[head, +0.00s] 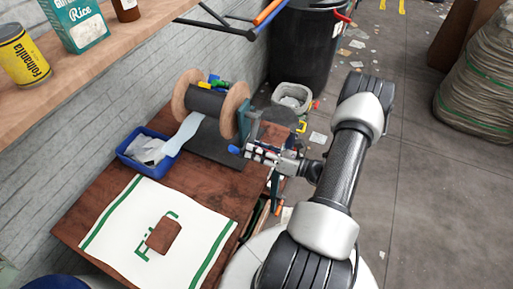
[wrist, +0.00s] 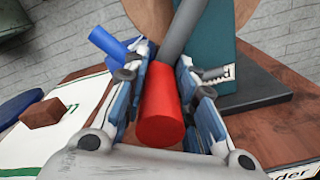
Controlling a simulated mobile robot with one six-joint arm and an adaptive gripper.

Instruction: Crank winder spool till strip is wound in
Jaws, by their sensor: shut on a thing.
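The winder spool has two round wooden flanges (head: 236,108) and a dark core (head: 205,101). It stands on a dark base at the back of the brown table. A pale blue strip (head: 184,131) hangs from the core towards the blue tray (head: 127,158). A teal upright (wrist: 208,62) stands at the spool's near end. My gripper (head: 262,154) is beside it. In the wrist view its fingers (wrist: 172,95) are shut around the red grip (wrist: 160,108) on a grey bar (wrist: 183,30). The hidden part of the spool's far side cannot be seen.
A white cloth (head: 105,232) with green stripes and a brown block (head: 163,236) lies on the table front. A wooden shelf (head: 120,45) with a can and cartons runs above left. A black bin (head: 305,45) and a small grey bin (head: 292,96) stand behind. Scraps litter the floor.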

